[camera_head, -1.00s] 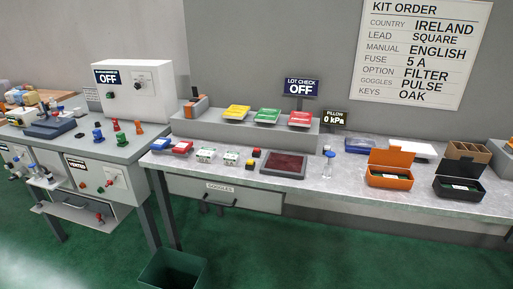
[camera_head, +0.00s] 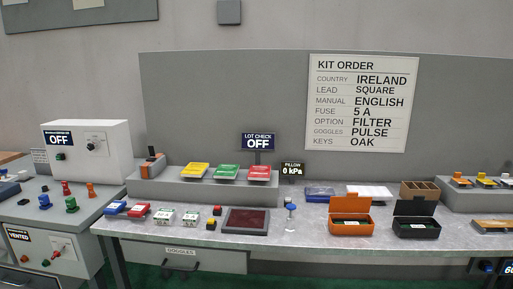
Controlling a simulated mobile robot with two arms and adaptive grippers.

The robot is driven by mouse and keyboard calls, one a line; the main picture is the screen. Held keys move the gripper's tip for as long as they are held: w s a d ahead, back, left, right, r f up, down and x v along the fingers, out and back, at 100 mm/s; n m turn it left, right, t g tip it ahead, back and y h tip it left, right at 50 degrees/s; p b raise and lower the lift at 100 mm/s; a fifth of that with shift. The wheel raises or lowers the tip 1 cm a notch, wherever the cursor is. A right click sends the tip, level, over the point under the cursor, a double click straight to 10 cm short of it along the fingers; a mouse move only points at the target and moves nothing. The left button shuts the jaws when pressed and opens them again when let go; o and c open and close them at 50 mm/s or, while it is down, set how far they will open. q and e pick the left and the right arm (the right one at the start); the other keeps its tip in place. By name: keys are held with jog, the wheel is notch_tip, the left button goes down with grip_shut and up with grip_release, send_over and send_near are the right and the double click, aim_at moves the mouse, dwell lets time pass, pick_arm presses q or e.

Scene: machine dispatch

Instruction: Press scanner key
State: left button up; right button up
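No part is labelled as the scanner key, so I cannot tell for certain which it is. A grey upright device with an orange part (camera_head: 152,164) stands at the left end of the raised shelf and may be a scanner. Two small dark blocks with coloured tops, one behind (camera_head: 217,210) and one in front (camera_head: 211,224), sit left of a dark red pad (camera_head: 246,220) on the bench. The LOT CHECK sign (camera_head: 258,142) reads OFF. Neither of my grippers is in view.
Yellow (camera_head: 195,170), green (camera_head: 227,171) and red (camera_head: 259,172) items lie on the shelf. An open orange case (camera_head: 350,217) and an open black case (camera_head: 415,220) stand at the right. A white cabinet (camera_head: 86,151) stands at the left.

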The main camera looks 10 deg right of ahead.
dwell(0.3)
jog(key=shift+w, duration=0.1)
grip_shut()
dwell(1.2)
